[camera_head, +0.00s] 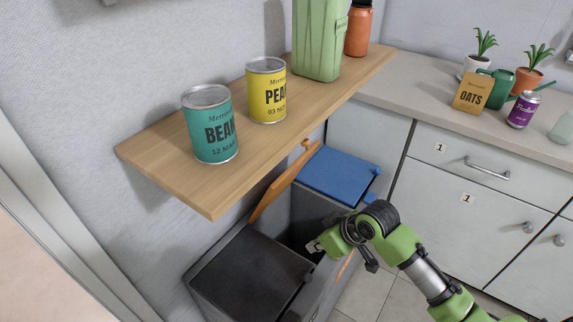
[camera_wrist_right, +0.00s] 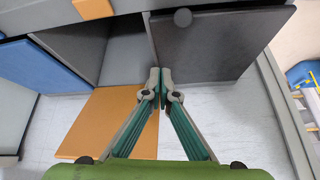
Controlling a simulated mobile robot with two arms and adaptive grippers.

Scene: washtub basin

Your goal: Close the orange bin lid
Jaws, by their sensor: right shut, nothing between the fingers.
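The orange bin lid (camera_head: 283,182) stands raised and tilted up toward the wall in the head view, leaving the middle bin open. The dark opening of the bin (camera_head: 302,222) is between a black lid and a blue lid. My right gripper (camera_head: 316,246) is shut and empty, near the front edge of the opening by the black lid. In the wrist view its fingertips (camera_wrist_right: 160,80) are together, apart from the orange lid. My left gripper is not in view.
The black lid (camera_head: 250,275) and the blue lid (camera_head: 340,174) are down on either side. A wooden shelf (camera_head: 180,160) with cans overhangs the bins close to the raised lid. Drawers (camera_head: 462,165) stand at right.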

